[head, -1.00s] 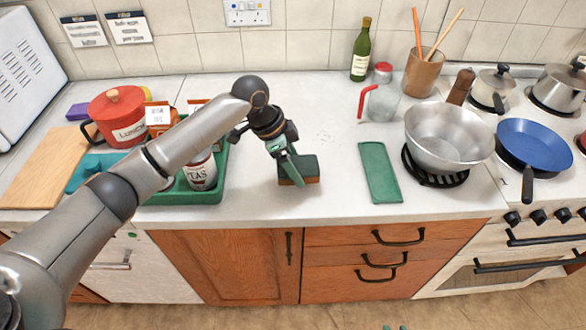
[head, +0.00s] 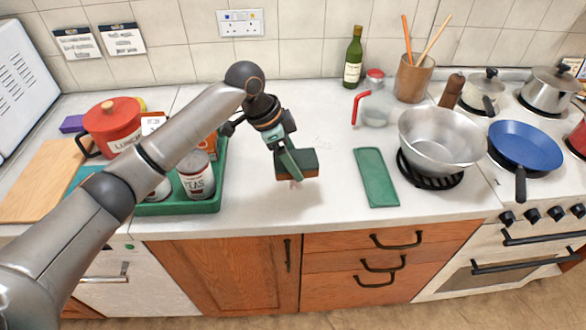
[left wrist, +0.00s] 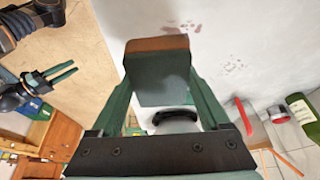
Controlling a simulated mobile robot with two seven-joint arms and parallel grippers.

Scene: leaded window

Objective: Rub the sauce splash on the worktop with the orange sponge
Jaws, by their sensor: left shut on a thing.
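My left gripper (head: 288,160) is shut on the sponge (head: 297,166), a block with a dark green upper part and an orange-brown lower layer. The sponge also shows between the fingers in the left wrist view (left wrist: 160,75). It is held just above the worktop (head: 250,205), with a shadow below. A small reddish part of the sauce splash (head: 294,184) shows under its front edge. In the left wrist view, reddish marks (left wrist: 182,28) lie beside the sponge, with fainter spots (left wrist: 232,67) farther off. My right gripper (left wrist: 62,72) is open and empty over the floor, outside the head view.
A green tray (head: 180,208) with cans stands left of the gripper. A glass jug (head: 374,108) and bottle (head: 353,58) stand behind.

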